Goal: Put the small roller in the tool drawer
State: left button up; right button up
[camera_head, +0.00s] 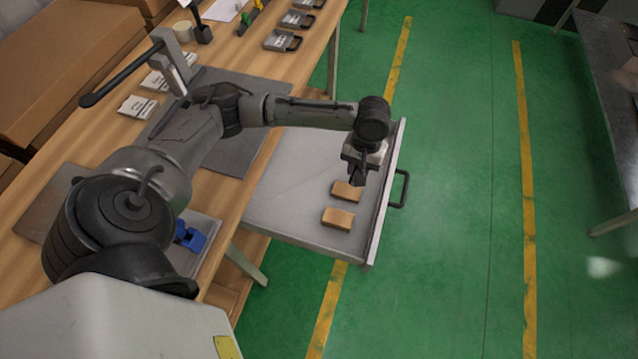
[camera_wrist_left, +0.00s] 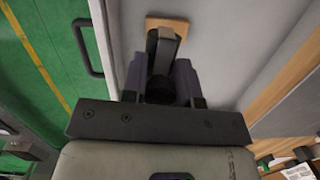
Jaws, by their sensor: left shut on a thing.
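The tool drawer (camera_head: 290,195) is pulled open from the workbench, and its floor also shows in the wrist view (camera_wrist_left: 225,60). My left gripper (camera_head: 357,178) is over the drawer, near its front panel, pointing down. In the left wrist view the gripper (camera_wrist_left: 160,85) is shut on a dark, narrow thing (camera_wrist_left: 163,50), which looks like the small roller. The fingers hide part of it, and in the head view it is hard to tell from the gripper. Whether it touches the drawer floor I cannot tell. My right gripper is not in view.
Two wooden blocks (camera_head: 338,218) lie in the drawer, one right beside the gripper. The drawer handle (camera_head: 400,190) sticks out at the front. The workbench (camera_head: 215,50) holds plates and tools. A blue thing (camera_head: 190,236) lies near my arm. The drawer's left part is clear.

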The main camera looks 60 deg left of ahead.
pick_arm(q)
notch_tip(320, 180, down, 6)
jog(key=s+a+b, duration=0.1)
jog(key=a+b, duration=0.1)
jog(key=a, duration=0.1)
jog(key=b, duration=0.4)
send_over(318, 177)
jog(key=shift+n, duration=0.4)
jog(key=f, duration=0.6)
jog(key=shift+w+a, duration=0.2)
jog(key=shift+w, duration=0.05)
jog(key=shift+f+b, duration=1.2)
jog(key=shift+f, duration=0.9)
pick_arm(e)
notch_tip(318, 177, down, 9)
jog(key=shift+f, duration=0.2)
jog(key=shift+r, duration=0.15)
pick_arm(q)
jog(key=o, duration=0.8)
jog(key=shift+f, duration=0.1)
jog(key=shift+o, duration=0.2)
